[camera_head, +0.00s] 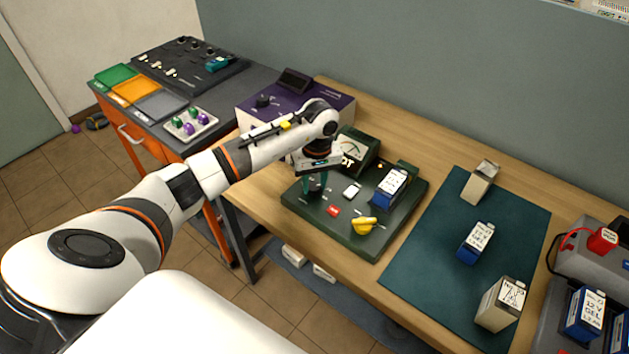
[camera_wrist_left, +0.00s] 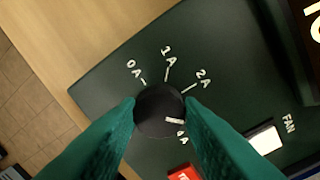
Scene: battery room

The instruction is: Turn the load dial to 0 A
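The load dial (camera_wrist_left: 158,110) is a round black knob on a dark green panel (camera_wrist_left: 105,85). Its white mark points right and slightly down, toward the right finger. Labels 0 A (camera_wrist_left: 134,69), 1 A and 2 A run from upper left to upper right. A partly covered label, seemingly 4 A, sits lower right. My left gripper (camera_wrist_left: 160,108) has its teal fingers on opposite sides of the knob, close against its edges; firm contact cannot be told. In the head view my left gripper (camera_head: 314,185) is down at the panel's left part and hides the dial. My right gripper is not in view.
The green tester (camera_head: 330,229) also carries a yellow knob (camera_head: 363,225), a red button (camera_head: 333,210), a white FAN switch (camera_head: 351,190) and a blue battery (camera_head: 390,186). A purple device (camera_head: 337,103) stands behind my arm. A teal mat (camera_head: 425,262) with batteries lies right.

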